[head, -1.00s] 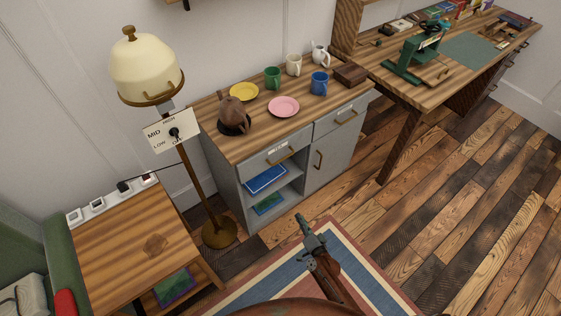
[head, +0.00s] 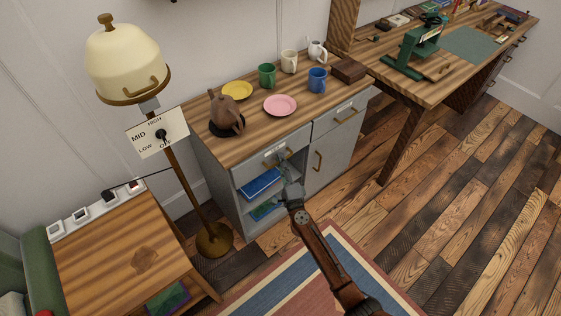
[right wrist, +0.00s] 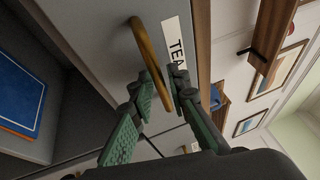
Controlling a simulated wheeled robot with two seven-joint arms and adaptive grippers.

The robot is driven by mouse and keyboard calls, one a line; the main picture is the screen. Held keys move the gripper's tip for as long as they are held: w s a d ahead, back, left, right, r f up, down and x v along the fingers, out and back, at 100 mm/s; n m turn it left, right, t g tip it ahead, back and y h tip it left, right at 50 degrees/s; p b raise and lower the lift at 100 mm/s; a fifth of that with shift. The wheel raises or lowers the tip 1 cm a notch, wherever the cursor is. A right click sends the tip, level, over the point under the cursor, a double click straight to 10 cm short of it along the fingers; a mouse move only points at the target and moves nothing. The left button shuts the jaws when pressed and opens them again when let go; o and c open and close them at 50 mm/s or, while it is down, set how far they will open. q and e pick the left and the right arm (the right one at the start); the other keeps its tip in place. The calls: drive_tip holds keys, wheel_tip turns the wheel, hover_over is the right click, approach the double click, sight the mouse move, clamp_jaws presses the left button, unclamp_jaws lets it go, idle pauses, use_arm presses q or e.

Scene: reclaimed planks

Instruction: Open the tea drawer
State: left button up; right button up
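The tea drawer (head: 262,169) is the upper left drawer of the grey cabinet, and its front looks flush with the cabinet. Its brass handle also shows in the right wrist view (right wrist: 146,50), beside a white label reading TEA (right wrist: 176,45). My right gripper (head: 283,163) is at this handle. The exact contact is partly hidden by the fingers. My left gripper is not in view.
On the cabinet top (head: 243,145) stand a brown teapot (head: 226,112), yellow and pink plates and several mugs. An open shelf with a blue item (head: 260,183) lies below the drawer. A lamp (head: 128,62) stands left; a workbench (head: 440,85) is right.

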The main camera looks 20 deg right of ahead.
drive_tip(key=shift+w, duration=0.15)
drive_tip(key=shift+c, duration=0.3)
clamp_jaws()
